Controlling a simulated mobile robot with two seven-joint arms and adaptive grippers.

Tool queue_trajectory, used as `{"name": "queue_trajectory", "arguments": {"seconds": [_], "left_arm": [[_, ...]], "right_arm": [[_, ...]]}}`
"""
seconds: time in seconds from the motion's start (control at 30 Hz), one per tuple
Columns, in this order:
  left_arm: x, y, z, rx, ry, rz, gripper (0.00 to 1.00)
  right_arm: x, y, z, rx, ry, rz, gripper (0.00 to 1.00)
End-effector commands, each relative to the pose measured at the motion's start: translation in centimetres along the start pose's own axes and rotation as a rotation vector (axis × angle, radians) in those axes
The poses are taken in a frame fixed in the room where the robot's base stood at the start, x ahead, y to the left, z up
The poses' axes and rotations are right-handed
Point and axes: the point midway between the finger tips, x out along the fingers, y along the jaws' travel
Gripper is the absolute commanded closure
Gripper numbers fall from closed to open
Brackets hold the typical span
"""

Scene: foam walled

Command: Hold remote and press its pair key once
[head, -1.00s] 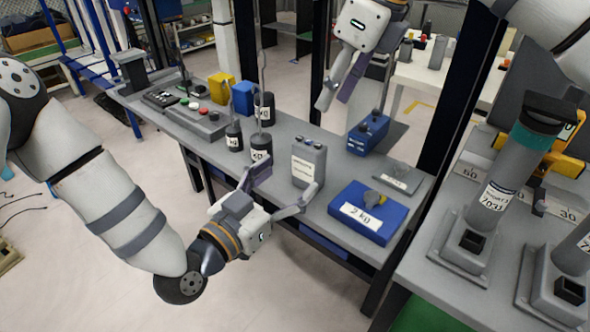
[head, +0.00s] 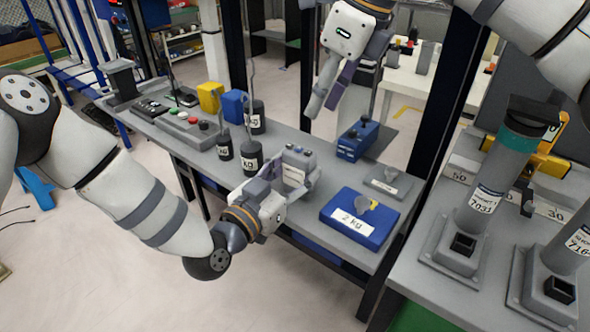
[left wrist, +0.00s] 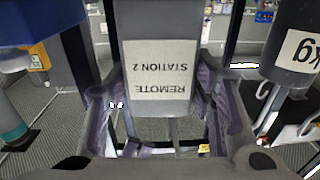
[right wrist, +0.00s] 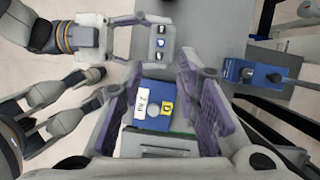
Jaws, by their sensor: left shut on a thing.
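The remote (head: 296,168) is a grey upright box. Its label reads "REMOTE STATION 2" upside down in the left wrist view (left wrist: 165,75). My left gripper (head: 294,178) is shut on it, with one finger on each side. In the right wrist view the top of the remote (right wrist: 159,43) faces the camera and shows a row of small keys; their markings are too small to read. My right gripper (head: 330,100) is above and behind the remote, apart from it. Its fingers are spread and empty in the right wrist view (right wrist: 160,95).
Black weights (head: 252,158) with hooks stand to the left. A blue device (head: 357,140) and a small grey plate (head: 388,182) lie behind. Grey cylinders on bases (head: 485,205) stand at the right.

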Motion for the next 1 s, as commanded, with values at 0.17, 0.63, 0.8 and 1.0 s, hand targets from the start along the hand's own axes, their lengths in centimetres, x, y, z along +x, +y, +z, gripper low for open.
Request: {"name": "queue_trajectory", "arguments": {"seconds": [0.17, 0.63, 0.8, 1.0], "left_arm": [[-0.01, -0.02, 0.0, 0.0, 0.0, 0.0, 0.82], [-0.01, -0.03, 0.0, 0.0, 0.0, -0.001, 0.82], [-0.01, -0.03, 0.0, 0.0, 0.0, -0.001, 0.82], [-0.01, -0.03, 0.0, 0.0, 0.0, -0.001, 0.82]], "right_arm": [[0.0, 0.0, 0.0, 0.0, 0.0, 0.0, 1.0], [0.0, 0.0, 0.0, 0.0, 0.0, 0.0, 1.0], [0.0, 0.0, 0.0, 0.0, 0.0, 0.0, 1.0], [0.0, 0.0, 0.0, 0.0, 0.0, 0.0, 1.0]]}}
